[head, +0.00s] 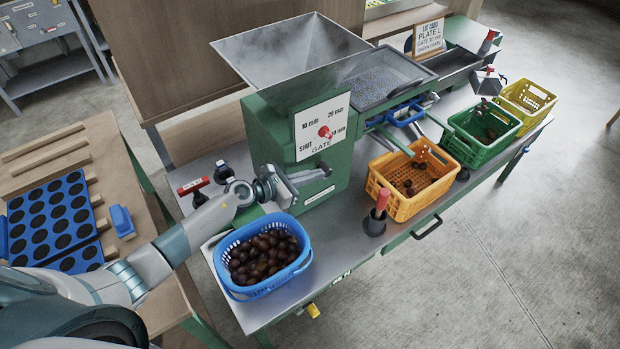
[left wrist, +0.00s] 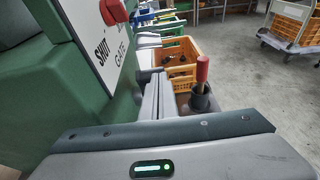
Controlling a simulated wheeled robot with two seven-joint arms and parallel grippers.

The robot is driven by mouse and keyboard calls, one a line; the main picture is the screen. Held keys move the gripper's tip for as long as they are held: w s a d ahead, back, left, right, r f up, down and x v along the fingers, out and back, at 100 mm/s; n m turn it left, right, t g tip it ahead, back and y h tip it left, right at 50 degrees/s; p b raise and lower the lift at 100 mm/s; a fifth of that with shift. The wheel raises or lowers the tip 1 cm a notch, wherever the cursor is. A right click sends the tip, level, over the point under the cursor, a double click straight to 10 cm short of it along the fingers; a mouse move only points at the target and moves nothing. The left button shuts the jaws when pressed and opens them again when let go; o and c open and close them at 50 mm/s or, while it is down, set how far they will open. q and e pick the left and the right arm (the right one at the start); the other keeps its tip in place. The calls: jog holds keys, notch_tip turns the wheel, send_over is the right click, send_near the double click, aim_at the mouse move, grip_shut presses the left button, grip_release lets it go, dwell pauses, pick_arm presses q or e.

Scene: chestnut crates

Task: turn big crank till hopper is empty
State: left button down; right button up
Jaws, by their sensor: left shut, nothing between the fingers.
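The metal hopper (head: 290,55) sits open on top of the green machine (head: 270,140). I see bare sloping walls in it; its bottom is hidden. A red handle (head: 381,200) stands upright on a dark base at the bench front, and also shows in the left wrist view (left wrist: 202,68). I cannot tell whether it is the big crank. My left gripper (head: 322,173) is shut and empty in front of the machine's face, below the gate dial (head: 325,132). Its fingers show in the left wrist view (left wrist: 163,97), left of the red handle. My right gripper is out of view.
A blue basket (head: 225,277) of chestnuts stands below my left gripper. Orange (head: 405,207), green (head: 475,152) and yellow (head: 535,92) crates line the bench to the right. A small red-topped tool (head: 194,186) stands left of the machine.

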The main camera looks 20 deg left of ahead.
pick_arm(q)
jog(key=shift+w+d+r, duration=0.45)
jog(key=shift+w+r, duration=0.1)
jog(key=shift+w, duration=0.05)
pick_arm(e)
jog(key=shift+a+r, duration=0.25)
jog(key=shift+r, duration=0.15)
pick_arm(q)
jog(key=shift+f, duration=0.1)
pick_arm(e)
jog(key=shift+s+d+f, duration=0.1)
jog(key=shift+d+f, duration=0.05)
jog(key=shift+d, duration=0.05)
